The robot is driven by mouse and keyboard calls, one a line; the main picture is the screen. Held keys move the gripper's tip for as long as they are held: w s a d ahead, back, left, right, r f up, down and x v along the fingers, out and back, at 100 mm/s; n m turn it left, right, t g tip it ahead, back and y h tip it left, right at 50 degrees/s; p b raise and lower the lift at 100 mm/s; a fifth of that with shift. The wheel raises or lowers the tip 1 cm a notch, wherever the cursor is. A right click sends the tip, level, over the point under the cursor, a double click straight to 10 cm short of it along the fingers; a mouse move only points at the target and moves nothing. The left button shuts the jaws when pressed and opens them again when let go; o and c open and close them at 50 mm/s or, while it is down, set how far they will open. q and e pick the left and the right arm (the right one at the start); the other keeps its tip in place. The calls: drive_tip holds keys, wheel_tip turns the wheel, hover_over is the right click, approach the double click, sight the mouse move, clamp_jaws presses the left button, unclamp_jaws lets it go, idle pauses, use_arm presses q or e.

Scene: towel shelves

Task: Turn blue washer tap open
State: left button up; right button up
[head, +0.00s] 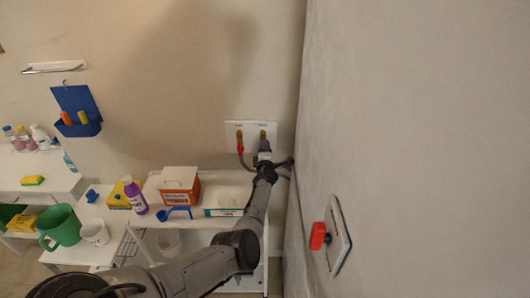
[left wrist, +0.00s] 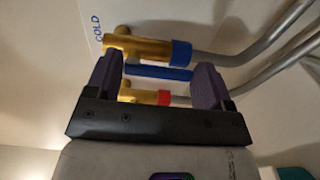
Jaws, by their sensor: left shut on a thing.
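In the left wrist view, the blue washer tap handle (left wrist: 158,73) is a blue bar lying crosswise between the two purple fingers of my left gripper (left wrist: 157,78). The gripper is shut on it. The brass cold valve body (left wrist: 140,47) has a blue collar and a grey hose, with COLD printed beside it. In the head view, my left gripper (head: 264,148) is at the white wall plate (head: 233,130), in front of the right-hand brass valve (head: 262,133), and hides the blue handle. My right gripper is not in view.
A red-handled tap (head: 240,148) sits just left of my gripper. A white shelf below holds an orange box (head: 180,186), a purple bottle (head: 135,196) and a white-green box (head: 226,200). A wall with a red switch (head: 318,236) stands close on the right.

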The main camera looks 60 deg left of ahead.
use_arm(q)
drive_tip(key=shift+f, duration=0.2)
drive_tip(key=o, duration=0.9)
drive_tip(key=shift+r, duration=0.15)
drive_tip(key=p+v, duration=0.2)
drive_tip(key=v, duration=1.1)
drive_tip(key=shift+s+d, duration=0.25)
drive_tip(key=shift+d, duration=0.05)
